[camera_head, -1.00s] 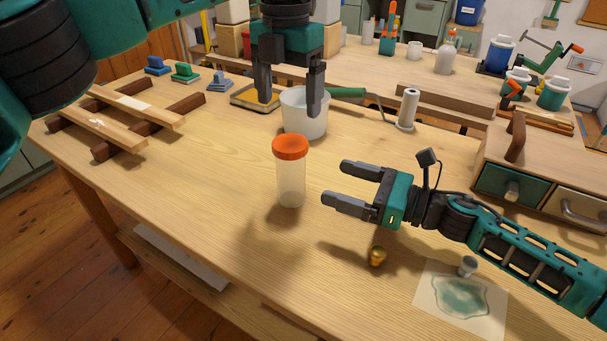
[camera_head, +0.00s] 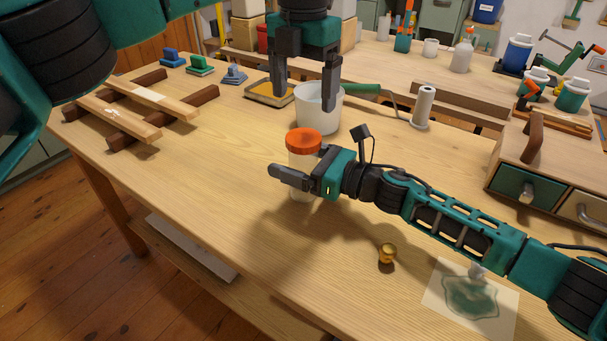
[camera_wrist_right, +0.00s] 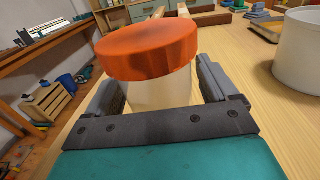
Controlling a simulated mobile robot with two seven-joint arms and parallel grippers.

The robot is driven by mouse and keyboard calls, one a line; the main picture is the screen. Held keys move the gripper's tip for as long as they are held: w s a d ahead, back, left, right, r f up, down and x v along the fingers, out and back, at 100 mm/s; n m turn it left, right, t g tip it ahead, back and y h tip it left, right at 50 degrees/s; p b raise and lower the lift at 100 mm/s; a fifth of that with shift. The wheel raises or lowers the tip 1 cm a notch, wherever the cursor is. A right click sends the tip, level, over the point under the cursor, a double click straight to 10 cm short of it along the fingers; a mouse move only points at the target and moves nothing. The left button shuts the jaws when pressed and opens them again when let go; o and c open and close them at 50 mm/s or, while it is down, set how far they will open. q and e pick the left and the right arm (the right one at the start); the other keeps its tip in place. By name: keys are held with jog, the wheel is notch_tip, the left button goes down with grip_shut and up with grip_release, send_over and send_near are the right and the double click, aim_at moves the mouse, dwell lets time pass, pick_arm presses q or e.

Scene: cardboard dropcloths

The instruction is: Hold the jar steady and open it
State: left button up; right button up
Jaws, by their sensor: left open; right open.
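The jar (camera_head: 299,163) stands upright on the workbench, a pale see-through body under an orange lid (camera_head: 304,141). My right gripper (camera_head: 290,172) is open, with its fingers on either side of the jar's body below the lid. In the right wrist view the jar body (camera_wrist_right: 160,93) sits between the two fingers (camera_wrist_right: 160,88), under the orange lid (camera_wrist_right: 148,48); I cannot tell whether they touch it. The right gripper hides part of the jar in the head view. My left gripper (camera_head: 303,102) is open and empty, pointing down above and behind the jar, by the white tub.
A white tub (camera_head: 318,117) stands just behind the jar. A brass knob-like piece (camera_head: 387,254) and a stained paper sheet (camera_head: 470,300) lie to the front right. Wooden slats (camera_head: 118,116) lie at left; a drawer box (camera_head: 545,175) stands at right. The bench's front left is clear.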

aim_at(304, 137)
grip_shut()
pick_arm(q)
jog(key=m, duration=0.5)
jog(key=shift+m, duration=0.3)
jog(key=m, duration=1)
jog(key=shift+m, duration=0.4)
jog(key=m, duration=0.3)
jog(key=shift+m, duration=0.3)
jog(key=m, duration=0.6)
jog(key=shift+f+m, duration=0.3)
jog(key=shift+m, duration=0.2)
notch_tip(304, 137, down, 7)
jog(key=shift+f, duration=0.2)
